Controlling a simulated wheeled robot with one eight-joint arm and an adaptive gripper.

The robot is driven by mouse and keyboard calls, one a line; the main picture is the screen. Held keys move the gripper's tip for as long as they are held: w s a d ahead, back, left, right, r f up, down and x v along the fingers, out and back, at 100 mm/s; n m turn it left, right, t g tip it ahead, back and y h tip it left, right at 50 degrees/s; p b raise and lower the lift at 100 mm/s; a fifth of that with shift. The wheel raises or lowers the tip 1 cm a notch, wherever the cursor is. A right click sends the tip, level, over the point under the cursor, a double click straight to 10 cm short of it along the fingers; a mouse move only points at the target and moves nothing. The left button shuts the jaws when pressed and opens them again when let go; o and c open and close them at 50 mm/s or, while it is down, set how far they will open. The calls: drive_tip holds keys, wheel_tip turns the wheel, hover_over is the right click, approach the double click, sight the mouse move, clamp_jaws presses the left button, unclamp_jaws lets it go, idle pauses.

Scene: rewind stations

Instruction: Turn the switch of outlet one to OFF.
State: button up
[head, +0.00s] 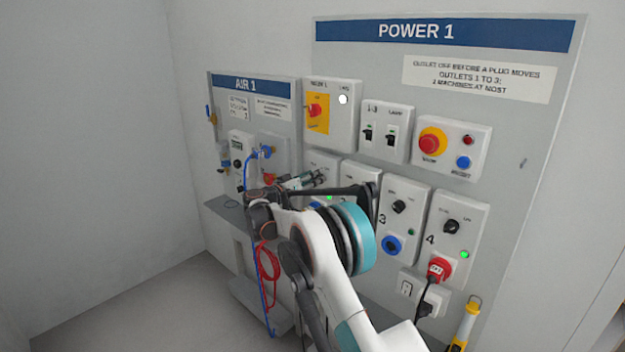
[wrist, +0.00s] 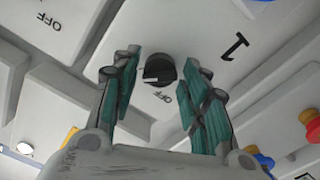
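The switch of outlet one is a round black knob (wrist: 158,68) on a pale plate (wrist: 205,25) marked "1" in the wrist view. A white mark on the knob faces the lower left, and the word OFF is printed just below it. My gripper (wrist: 160,78) is open, with one teal-padded finger on each side of the knob. I see gaps between fingers and knob; how deep the fingers reach is unclear. In the head view my gripper (head: 308,181) is at the outlet one box (head: 322,160), and my arm hides its knob.
Outlet three (head: 405,215) and outlet four (head: 455,230), with a red plug (head: 438,270), are to the right. Boxes with a red stop button (head: 432,141) and rocker switches (head: 384,134) sit above. The AIR 1 panel (head: 285,122) with a blue hose is to the left.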

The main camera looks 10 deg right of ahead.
drive_tip(key=c, duration=0.6)
drive_tip(key=shift+n, duration=0.4)
drive_tip(key=n+p, duration=0.1)
drive_tip(key=n, duration=1.6)
drive_tip(key=shift+f, duration=0.1)
drive_tip(key=o, duration=1.1)
